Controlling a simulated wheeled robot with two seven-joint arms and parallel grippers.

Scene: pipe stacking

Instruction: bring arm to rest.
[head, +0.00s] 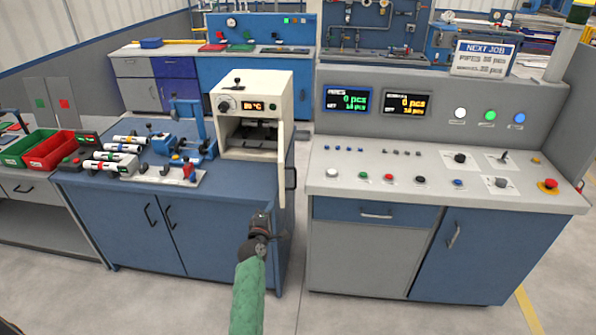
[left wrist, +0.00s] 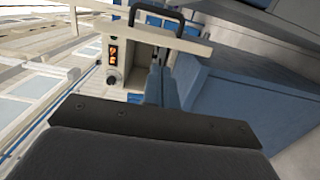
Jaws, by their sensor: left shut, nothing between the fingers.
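My left gripper (head: 262,222) is dark, at the end of my green-sleeved arm, low in the middle of the head view. It is shut with nothing in it. It hangs in front of the right end of the blue workbench (head: 170,225), below the cream oven (head: 262,90) and apart from it as far as I can tell. In the left wrist view, my dark gripper body fills the bottom, and the oven with its orange display (left wrist: 114,62) shows beyond it. My right gripper is in neither view.
The oven's door (head: 281,115) stands open toward me. Pipes in holders (head: 120,157) and a clamp fixture (head: 180,145) stand on the bench, with green and red bins (head: 48,150) to the left. A grey control console (head: 440,180) is on the right. Open floor lies in front.

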